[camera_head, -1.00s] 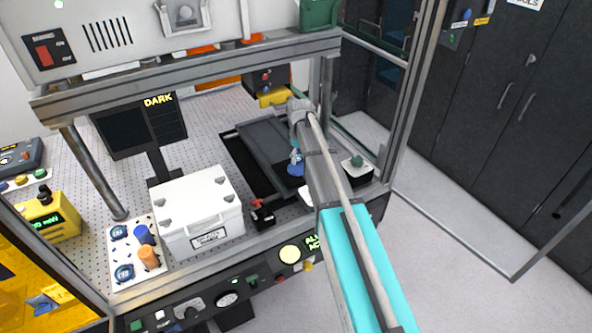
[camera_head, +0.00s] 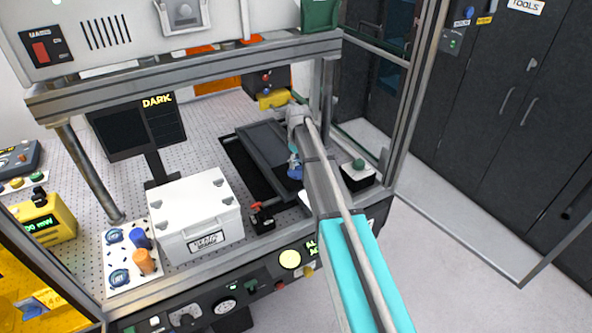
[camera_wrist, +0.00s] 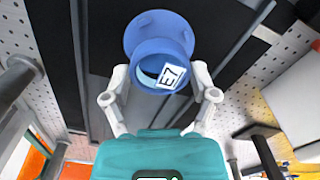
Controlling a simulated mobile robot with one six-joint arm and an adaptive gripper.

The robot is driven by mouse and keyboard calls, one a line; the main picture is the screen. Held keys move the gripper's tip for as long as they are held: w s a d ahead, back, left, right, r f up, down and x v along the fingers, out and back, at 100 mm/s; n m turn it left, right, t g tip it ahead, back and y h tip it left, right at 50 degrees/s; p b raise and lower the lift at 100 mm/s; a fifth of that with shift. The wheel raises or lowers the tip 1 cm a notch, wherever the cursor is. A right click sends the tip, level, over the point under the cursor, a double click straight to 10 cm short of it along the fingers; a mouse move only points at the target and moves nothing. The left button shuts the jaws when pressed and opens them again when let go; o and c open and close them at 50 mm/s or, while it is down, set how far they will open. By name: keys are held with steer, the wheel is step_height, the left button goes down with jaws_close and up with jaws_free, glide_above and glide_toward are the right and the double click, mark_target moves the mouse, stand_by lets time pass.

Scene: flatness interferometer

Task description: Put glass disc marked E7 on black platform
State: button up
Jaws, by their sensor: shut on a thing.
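My gripper (camera_wrist: 160,78) is shut on a blue round holder (camera_wrist: 160,49) with a white E7 label (camera_wrist: 171,76). A pale, glassy edge shows inside the holder beside the label. The holder also shows as a small blue shape beside my arm in the head view (camera_head: 294,172). A dark flat platform (camera_head: 268,146) lies under the instrument frame, next to a black slot. Dark surface (camera_wrist: 215,52) fills the wrist view behind the holder. I cannot tell the gap between holder and platform. My arm hides part of the platform's right side.
A white box (camera_head: 196,205) stands at the front left, beside a white board (camera_head: 118,280) with blue and orange pieces. Metal posts (camera_head: 90,178) and an upper beam (camera_head: 190,72) frame the workspace.

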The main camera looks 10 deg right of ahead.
mark_target(298, 162)
steer(key=shift+f+b, duration=1.2)
steer(key=shift+f, duration=0.25)
steer(key=shift+f, duration=0.2)
steer(key=o, duration=1)
steer(key=shift+r, duration=0.3)
step_height(298, 162, up, 12)
steer(key=p, duration=1.2)
steer(key=shift+f, duration=0.1)
steer(key=shift+s, duration=0.1)
